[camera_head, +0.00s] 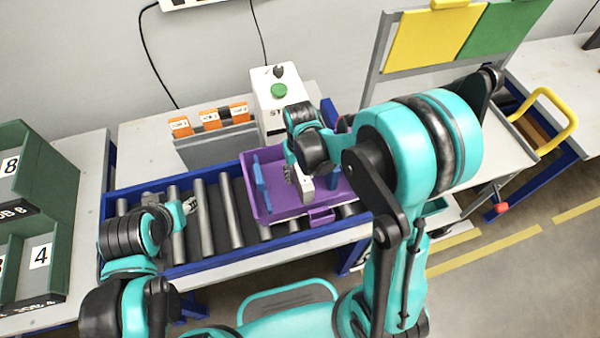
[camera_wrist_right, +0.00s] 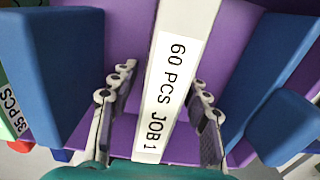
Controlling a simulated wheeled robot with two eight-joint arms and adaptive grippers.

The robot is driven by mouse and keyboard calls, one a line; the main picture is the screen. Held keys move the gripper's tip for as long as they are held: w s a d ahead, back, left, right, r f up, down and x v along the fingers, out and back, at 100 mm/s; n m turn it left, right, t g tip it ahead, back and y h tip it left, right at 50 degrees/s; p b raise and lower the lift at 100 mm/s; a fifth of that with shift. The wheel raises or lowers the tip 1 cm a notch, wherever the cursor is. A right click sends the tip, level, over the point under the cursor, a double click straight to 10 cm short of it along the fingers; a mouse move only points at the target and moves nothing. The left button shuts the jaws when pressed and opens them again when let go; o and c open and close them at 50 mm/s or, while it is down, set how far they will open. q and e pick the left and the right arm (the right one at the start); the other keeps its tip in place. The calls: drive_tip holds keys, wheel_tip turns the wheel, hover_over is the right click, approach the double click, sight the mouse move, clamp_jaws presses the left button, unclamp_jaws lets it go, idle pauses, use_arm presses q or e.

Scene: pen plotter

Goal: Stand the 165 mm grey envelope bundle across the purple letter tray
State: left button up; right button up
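The purple letter tray (camera_head: 292,211) sits on the roller conveyor. A pale grey bundle (camera_head: 307,187) stands in it, labelled "60 PCS JOB1" in the right wrist view (camera_wrist_right: 176,75). I cannot tell its length. My right gripper (camera_head: 297,178) reaches down into the tray. In the wrist view its fingers (camera_wrist_right: 160,110) are on either side of the bundle, with purple gaps showing between each finger and the bundle. The right gripper hides part of the bundle in the head view. My left gripper (camera_head: 190,206) hangs over the rollers left of the tray; its opening is unclear.
Blue uprights stand in the tray left (camera_wrist_right: 55,70) and right (camera_wrist_right: 270,80) of the bundle. A grey rack with orange tabs (camera_head: 210,116) and a white box with a green button (camera_head: 279,91) stand behind. Bare rollers (camera_head: 204,218) lie left of the tray.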

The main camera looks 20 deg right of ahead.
drive_tip(key=shift+r, duration=0.1)
drive_tip(key=shift+r, duration=0.2)
wheel_tip(320, 180, up, 11)
drive_tip(key=p, duration=0.4)
drive_tip(key=shift+s+d+r, duration=0.1)
drive_tip(key=shift+s+r, duration=0.05)
drive_tip(key=shift+r, duration=0.45)
drive_tip(key=s+d+r+t, duration=0.4)
drive_tip(key=s+r+t, duration=0.3)
drive_tip(key=s, duration=0.3)
drive_tip(key=shift+d, duration=0.25)
drive_tip(key=shift+f, duration=0.1)
